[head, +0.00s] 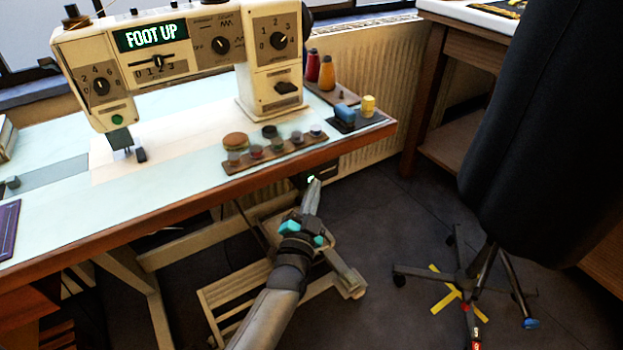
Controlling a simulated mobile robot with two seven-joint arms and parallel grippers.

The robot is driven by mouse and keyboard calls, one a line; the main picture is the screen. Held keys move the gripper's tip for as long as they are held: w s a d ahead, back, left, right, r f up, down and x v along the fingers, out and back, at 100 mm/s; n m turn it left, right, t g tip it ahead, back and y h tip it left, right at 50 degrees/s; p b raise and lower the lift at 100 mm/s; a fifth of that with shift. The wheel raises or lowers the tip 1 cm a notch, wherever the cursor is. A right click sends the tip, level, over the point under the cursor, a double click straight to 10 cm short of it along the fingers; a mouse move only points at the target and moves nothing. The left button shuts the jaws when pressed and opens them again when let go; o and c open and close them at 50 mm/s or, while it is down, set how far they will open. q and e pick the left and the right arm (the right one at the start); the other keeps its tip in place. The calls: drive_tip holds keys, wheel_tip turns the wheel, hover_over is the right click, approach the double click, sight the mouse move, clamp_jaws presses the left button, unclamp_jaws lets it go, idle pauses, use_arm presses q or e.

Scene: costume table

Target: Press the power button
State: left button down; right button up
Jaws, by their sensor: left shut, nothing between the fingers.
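A dark box (329,170) sits under the front edge of the sewing table, below its right part. A small green light (311,179) glows there, right at the tip of my left gripper (313,188). The gripper is shut and empty, and it points up toward the box. I cannot tell whether it touches the box or the button; the fingers cover part of that spot. The cream sewing machine (270,85) stands on the table, and its lit display (150,36) reads "FOOT UP". My right gripper is not in view.
The wooden table edge (190,211) runs just above my gripper. A rack of small jars (275,153) stands near that edge. A slatted pedal frame (240,300) is on the floor below. A black office chair (535,130) stands at right, with dark floor between.

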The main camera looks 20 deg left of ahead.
idle(0.3)
use_arm(q)
drive_tip(key=shift+s+d+p, duration=0.45)
drive_tip(key=shift+s+d, duration=0.1)
drive_tip(key=shift+d, duration=0.1)
